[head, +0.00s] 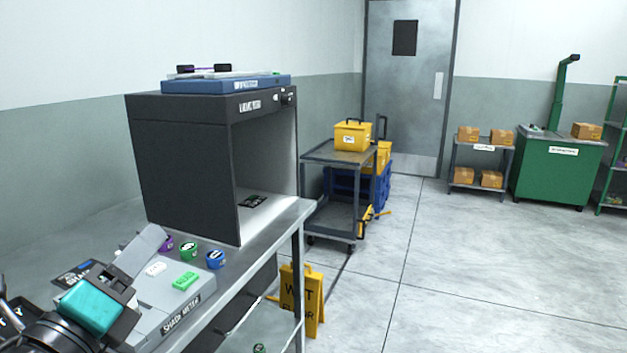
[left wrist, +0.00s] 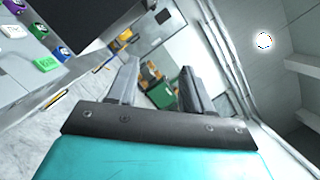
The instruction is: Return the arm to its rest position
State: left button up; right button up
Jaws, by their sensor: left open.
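My left arm comes in at the lower left of the head view. Its teal-bodied gripper (head: 138,252) is raised over the near end of the metal bench (head: 262,240), in front of the grey shade meter (head: 165,318). In the left wrist view the two grey fingers (left wrist: 160,78) stand apart with nothing between them, pointing out into the room. The gripper is open and empty. My right gripper is in neither view.
Purple, green and blue round pieces (head: 215,259) and a green block (head: 185,281) sit near the gripper. A dark viewing booth (head: 185,160) stands on the bench behind. A yellow wet-floor sign (head: 302,300) and a cart (head: 338,154) stand to the right. Open floor lies beyond.

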pick_arm(q)
jog(key=s+a+f+n+g+y, duration=0.2)
jog(key=f+n+g+y, duration=0.15)
jog(key=f+n, duration=0.5)
jog(key=s+a+f+n+g+y, duration=0.2)
jog(key=s+f+n+g+y, duration=0.15)
jog(key=f+n, duration=0.5)
jog(key=s+d+f+n+g+h, duration=0.2)
jog(key=s+d+f+n+g, duration=0.1)
jog(key=s+f+n+g, duration=0.3)
jog(key=s+d+f+n+g+h, duration=0.1)
jog(key=s+d+f+n+g, duration=0.1)
jog(key=s+f+n+g, duration=0.45)
jog(key=w+d+f+m+t+h, duration=0.1)
jog(key=w+d+f+m+t, duration=0.1)
jog(key=w+f+t, duration=0.3)
notch_tip(320, 180, down, 4)
jog(key=d+t, duration=0.1)
jog(key=t, duration=0.4)
jog(key=shift+w+f+m+h+p, duration=0.25)
jog(key=shift+w+m+h+p, duration=0.05)
jog(key=shift+w+m+h, duration=0.1)
